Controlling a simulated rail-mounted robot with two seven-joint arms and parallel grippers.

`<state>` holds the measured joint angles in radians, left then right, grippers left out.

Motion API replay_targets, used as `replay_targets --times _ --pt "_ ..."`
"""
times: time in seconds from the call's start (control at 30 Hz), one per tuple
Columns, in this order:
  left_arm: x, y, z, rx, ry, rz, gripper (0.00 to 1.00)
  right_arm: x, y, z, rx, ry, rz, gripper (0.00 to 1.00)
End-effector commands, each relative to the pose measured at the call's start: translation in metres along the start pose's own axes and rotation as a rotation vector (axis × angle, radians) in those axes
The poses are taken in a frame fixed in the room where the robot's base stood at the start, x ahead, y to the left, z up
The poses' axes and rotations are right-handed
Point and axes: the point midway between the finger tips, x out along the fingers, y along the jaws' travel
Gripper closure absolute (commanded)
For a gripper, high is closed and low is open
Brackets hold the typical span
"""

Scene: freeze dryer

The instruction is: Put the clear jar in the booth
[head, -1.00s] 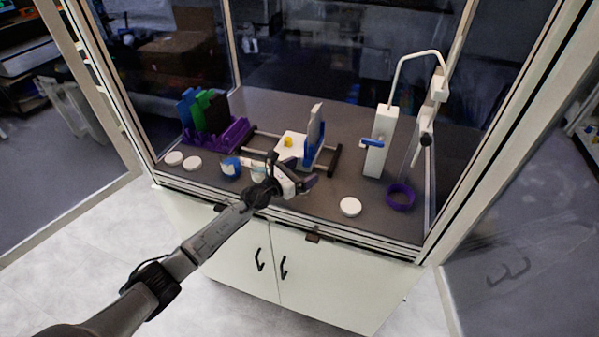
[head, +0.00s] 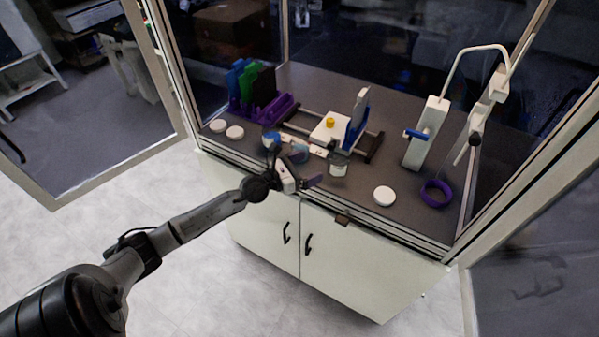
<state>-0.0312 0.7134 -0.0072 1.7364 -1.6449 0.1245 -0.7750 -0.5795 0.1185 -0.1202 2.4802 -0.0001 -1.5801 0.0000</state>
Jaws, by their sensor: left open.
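A small clear jar (head: 338,166) with a whitish lower part stands upright near the front edge of the dark worktop, inside the glass-sided enclosure that looks like the booth. My left gripper (head: 296,166) is open and empty, left of this jar and apart from it in the picture, over the front edge. A rounded blue-grey shape (head: 298,153), perhaps another jar, shows between the fingers, partly hidden. A blue jar (head: 270,141) stands behind the left finger. My right gripper is out of view.
A purple rack (head: 262,110) with coloured plates stands at the left. A white-and-blue device (head: 330,130) sits on rails. White discs (head: 235,132) (head: 384,196), a purple ring (head: 436,193) and a white stand (head: 425,135) are also on the worktop (head: 385,105). Frame posts border the opening.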

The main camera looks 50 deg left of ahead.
Motion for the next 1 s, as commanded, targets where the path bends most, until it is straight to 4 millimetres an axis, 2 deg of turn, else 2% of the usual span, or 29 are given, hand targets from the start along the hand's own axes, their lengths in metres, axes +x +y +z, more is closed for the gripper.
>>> replay_targets --times 0.17,0.27,0.37,0.43,0.57,0.7,0.83,0.9,1.0 --pt "-0.004 -0.001 0.000 -0.004 -0.002 0.000 0.08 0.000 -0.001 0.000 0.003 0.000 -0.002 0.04" --pt "-0.007 -0.009 0.001 -0.083 -0.037 0.012 0.08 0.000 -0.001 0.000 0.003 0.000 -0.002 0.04" --pt "-0.018 -0.028 0.002 -0.311 -0.125 0.058 0.08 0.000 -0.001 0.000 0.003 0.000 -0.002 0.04" --pt "-0.032 -0.042 0.000 -0.567 -0.208 0.125 0.08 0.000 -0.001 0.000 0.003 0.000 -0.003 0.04" --pt "-0.073 -0.063 -0.021 -1.154 -0.344 0.346 0.08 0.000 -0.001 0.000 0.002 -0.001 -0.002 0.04" --pt "-0.127 -0.096 -0.069 -1.743 -0.399 0.696 0.08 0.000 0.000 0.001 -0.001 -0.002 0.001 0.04" --pt "-0.179 -0.148 -0.110 -2.147 -0.358 1.072 0.08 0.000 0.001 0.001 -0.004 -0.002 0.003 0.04" --pt "-0.204 -0.179 -0.123 -2.294 -0.312 1.266 0.08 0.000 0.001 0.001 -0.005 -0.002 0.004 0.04" --pt "-0.233 -0.218 -0.132 -2.427 -0.231 1.508 0.08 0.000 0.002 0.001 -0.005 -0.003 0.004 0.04"
